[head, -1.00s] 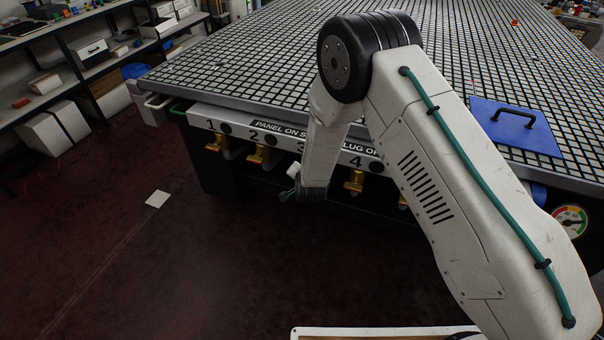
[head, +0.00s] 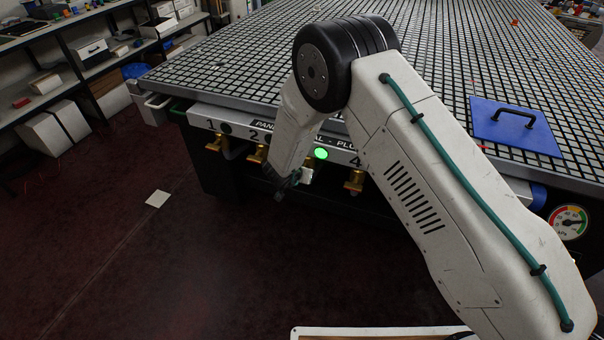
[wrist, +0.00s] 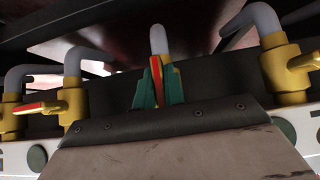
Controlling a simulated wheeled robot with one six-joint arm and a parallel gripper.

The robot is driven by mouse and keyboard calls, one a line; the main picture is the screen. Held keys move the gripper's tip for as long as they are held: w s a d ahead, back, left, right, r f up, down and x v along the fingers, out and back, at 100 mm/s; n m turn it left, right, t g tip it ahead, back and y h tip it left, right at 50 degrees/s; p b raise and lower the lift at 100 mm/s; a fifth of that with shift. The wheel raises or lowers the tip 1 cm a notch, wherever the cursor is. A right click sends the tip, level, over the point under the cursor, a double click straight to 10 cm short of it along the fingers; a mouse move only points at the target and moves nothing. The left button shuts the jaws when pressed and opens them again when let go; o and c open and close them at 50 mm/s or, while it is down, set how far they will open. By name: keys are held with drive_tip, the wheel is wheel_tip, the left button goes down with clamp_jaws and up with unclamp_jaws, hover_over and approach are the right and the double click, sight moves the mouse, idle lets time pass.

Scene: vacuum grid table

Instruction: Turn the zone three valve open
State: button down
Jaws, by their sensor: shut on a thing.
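The zone three valve's red lever (wrist: 156,77) stands between the green fingers of my gripper (wrist: 157,88) in the wrist view. My gripper is shut on it. The lever runs roughly in line with the grey pipe behind it, while the left neighbour's red lever (wrist: 32,108) lies across its pipe. The valve's brass body is mostly hidden by the fingers. In the head view my gripper (head: 279,188) is below the table's front panel, between valve 2 (head: 257,153) and valve 4 (head: 354,181). A green lamp (head: 321,154) is lit on the panel left of the 4.
The grid table (head: 230,75) spreads behind my arm, with a blue handled plate (head: 516,140) on it. A gauge (head: 568,222) is at the right. Shelves (head: 75,55) stand at the far left.

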idle(0.4)
drive_tip(key=c, duration=1.5)
unclamp_jaws()
drive_tip(key=v, duration=0.7)
drive_tip(key=shift+s+a+r, duration=0.1)
drive_tip(key=shift+s+r, duration=0.15)
